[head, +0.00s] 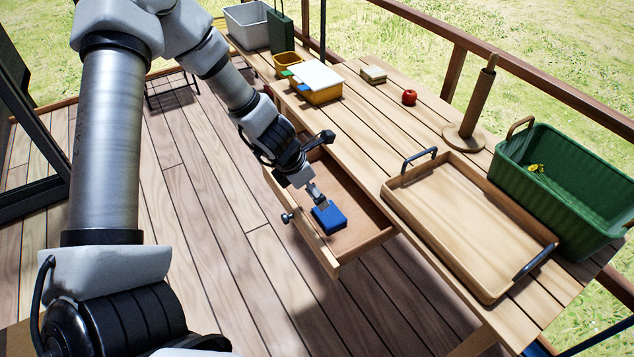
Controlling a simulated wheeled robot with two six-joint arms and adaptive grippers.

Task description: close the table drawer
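The table drawer (363,243) is pulled out from the long wooden table (385,140) and stands open. Its front panel (318,246) faces left and carries a dark knob (287,217). A small blue block-like item (328,217) lies inside the drawer. My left gripper (322,166) is over the open drawer, with its fingers spread apart and nothing clearly between them. One fingertip is just above the blue item; whether it touches is unclear. The gripper and wrist hide the drawer's far end. My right gripper is not in view.
On the table are a wooden tray (408,203), a green basket (560,215), a wooden holder (477,105), a red apple (409,97), a yellow box with a white top (318,80) and a grey bin (247,25). The deck floor (215,240) left of the drawer is clear.

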